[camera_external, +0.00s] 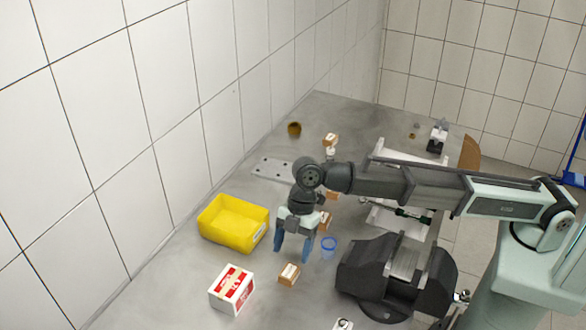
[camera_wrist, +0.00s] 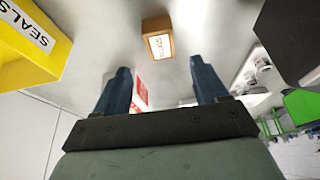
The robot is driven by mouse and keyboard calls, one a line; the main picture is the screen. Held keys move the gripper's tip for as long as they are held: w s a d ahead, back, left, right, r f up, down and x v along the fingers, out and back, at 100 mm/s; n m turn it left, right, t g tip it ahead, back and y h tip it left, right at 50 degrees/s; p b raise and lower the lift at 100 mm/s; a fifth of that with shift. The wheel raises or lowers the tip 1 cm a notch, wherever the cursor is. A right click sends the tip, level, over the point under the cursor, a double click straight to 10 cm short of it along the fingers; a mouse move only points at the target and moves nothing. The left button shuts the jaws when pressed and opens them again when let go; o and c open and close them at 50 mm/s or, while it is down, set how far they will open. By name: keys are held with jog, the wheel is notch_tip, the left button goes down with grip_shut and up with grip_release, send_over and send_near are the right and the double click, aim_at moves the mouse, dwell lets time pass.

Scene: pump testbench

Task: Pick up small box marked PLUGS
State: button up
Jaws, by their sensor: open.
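Several small brown boxes with white labels are in view; I cannot read the PLUGS mark on any of them. One small box (camera_external: 289,275) sits on the table just below my gripper (camera_external: 293,254) in the external view. Another small box (camera_external: 325,221) is close to the right of the gripper. In the wrist view, a labelled small box (camera_wrist: 158,38) lies just beyond the fingertips of my gripper (camera_wrist: 160,66), between their lines. Its label is too blurred to read. My gripper points down, open and empty, above the table.
A yellow bin (camera_external: 232,222), marked SEALS in the wrist view (camera_wrist: 40,45), stands left. A red-and-white box (camera_external: 232,289) stands at front left. A tiled wall (camera_external: 150,130) borders the table.

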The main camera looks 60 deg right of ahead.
aim_at(291, 269)
jog(key=shift+d+f+x, duration=0.1)
jog(key=shift+d+x, duration=0.1)
jog(key=shift+x, duration=0.9)
jog(key=shift+d+f+x, duration=0.1)
jog(key=shift+d+x, duration=0.15)
jog(key=shift+x, duration=0.8)
jog(key=shift+d+f+x, duration=0.1)
jog(key=shift+d+x, duration=0.1)
jog(key=shift+x, duration=0.9)
jog(key=shift+s, duration=0.1)
jog(key=c, duration=1.1)
